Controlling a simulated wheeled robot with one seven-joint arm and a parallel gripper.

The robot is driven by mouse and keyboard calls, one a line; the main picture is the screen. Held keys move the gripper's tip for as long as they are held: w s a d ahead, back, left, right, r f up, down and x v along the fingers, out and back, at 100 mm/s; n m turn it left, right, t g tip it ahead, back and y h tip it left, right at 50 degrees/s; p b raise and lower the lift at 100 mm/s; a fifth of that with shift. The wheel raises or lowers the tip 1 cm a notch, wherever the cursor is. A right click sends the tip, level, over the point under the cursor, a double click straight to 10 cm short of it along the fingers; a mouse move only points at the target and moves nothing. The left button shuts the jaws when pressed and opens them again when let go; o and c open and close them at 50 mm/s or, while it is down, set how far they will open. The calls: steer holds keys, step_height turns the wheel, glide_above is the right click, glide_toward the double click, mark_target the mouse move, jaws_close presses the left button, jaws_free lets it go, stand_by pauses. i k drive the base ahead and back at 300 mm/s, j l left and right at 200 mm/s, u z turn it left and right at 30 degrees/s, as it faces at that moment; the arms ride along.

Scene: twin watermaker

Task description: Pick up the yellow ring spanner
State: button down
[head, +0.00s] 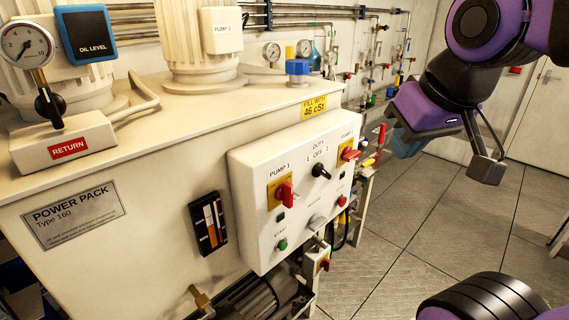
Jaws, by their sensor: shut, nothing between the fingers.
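I cannot make out a yellow ring spanner anywhere in the head view. My gripper (403,147) is at the upper right, at the end of my purple and black arm, in the air to the right of the control box. It is shut and holds nothing that I can see. Its fingertips are small and partly hidden by the wrist.
A cream power pack (130,165) fills the left side. Its white control box (300,190), with red switches, juts out on the right. A gauge (26,45) stands on top. Pipes and valves line the back wall.

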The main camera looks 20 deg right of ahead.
mark_target(371, 161)
steer(key=i+l+u, duration=0.15)
steer(key=l, duration=1.05)
steer(key=l+u, duration=0.2)
steer(key=l, duration=1)
steer(key=i+l+u, duration=0.1)
steer(key=l, duration=0.25)
steer(key=i+l+u, duration=0.15)
steer(key=l, duration=0.2)
steer(key=i+l+u, duration=0.25)
